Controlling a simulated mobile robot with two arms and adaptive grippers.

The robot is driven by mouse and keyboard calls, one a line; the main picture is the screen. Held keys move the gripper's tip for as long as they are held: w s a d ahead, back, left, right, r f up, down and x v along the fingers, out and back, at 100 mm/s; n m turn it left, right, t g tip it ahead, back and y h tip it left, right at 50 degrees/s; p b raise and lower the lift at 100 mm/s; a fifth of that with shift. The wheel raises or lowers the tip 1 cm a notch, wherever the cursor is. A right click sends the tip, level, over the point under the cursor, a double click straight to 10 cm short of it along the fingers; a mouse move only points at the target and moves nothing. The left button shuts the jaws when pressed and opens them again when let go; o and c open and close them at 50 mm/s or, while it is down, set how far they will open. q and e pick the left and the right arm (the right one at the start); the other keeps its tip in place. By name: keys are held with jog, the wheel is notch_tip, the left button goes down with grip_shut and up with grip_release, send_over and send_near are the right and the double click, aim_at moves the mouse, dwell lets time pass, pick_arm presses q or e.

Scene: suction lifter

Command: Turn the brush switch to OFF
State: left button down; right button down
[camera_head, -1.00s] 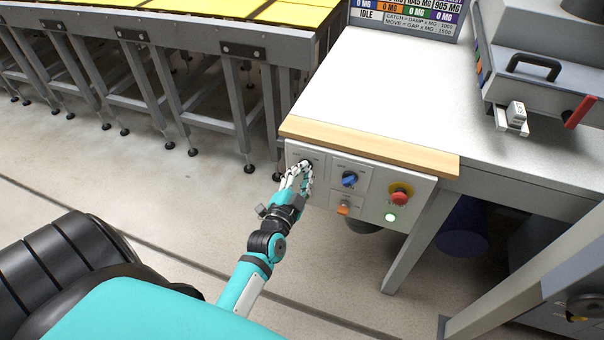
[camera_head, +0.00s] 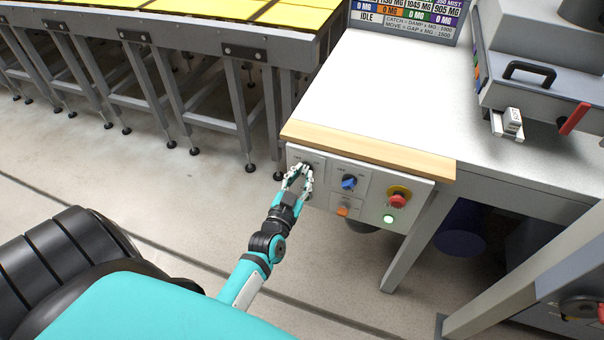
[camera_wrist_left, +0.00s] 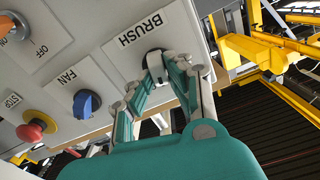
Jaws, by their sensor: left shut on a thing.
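The brush switch (camera_wrist_left: 153,56) is a dark round knob beside the BRUSH label on the white control panel (camera_head: 330,197). In the left wrist view my left gripper (camera_wrist_left: 158,62) reaches up to it, with its fingers shut on the knob. The fingers cover most of the knob, so its exact setting cannot be read. In the head view my left gripper (camera_head: 306,168) is at the upper left of the panel, on the same switch. My right gripper is not in view.
The blue fan knob (camera_head: 349,183), an orange switch (camera_head: 342,211), a red stop button (camera_head: 397,199) and a lit green button (camera_head: 388,218) sit right of the gripper. A wooden edge strip (camera_head: 368,150) runs above the panel. Open floor lies left.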

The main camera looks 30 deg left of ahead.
pick_arm(q)
jog(key=n+p, duration=0.1)
jog(key=n, duration=0.4)
jog(key=shift+a+n, duration=0.15)
jog(key=shift+n, duration=0.15)
jog(key=n, duration=0.5)
jog(key=shift+a+n, duration=0.1)
jog(key=shift+n, duration=0.2)
jog(key=c, duration=1.3)
grip_release()
jog(key=shift+s, duration=0.1)
jog(key=v, duration=1.2)
jog(key=shift+f, duration=0.1)
jog(key=shift+f, duration=0.1)
